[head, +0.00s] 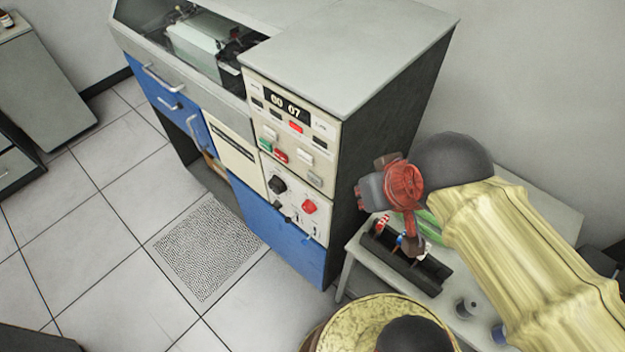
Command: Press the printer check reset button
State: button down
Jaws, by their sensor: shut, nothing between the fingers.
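The machine's cream control panel (290,145) faces left, with a dark counter reading "00 07" at its top. Below the counter are a red indicator (295,127), white buttons (304,158), a green button (265,145) and a red button (281,156). The labels are too small to read, so I cannot tell which is the printer check reset button. My gripper (413,247), with red and dark parts, is shut and empty.
A lower panel holds a black knob (277,184) and a red knob (309,206). A side table (470,310) carries a dark tray (432,279) with colourful-handled tools. Tiled floor (100,240) is clear at left.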

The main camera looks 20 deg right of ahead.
aim_at(314, 178)
jog(key=k+j+u, duration=0.45)
jog(key=k+j, duration=0.4)
jog(key=j, duration=0.1)
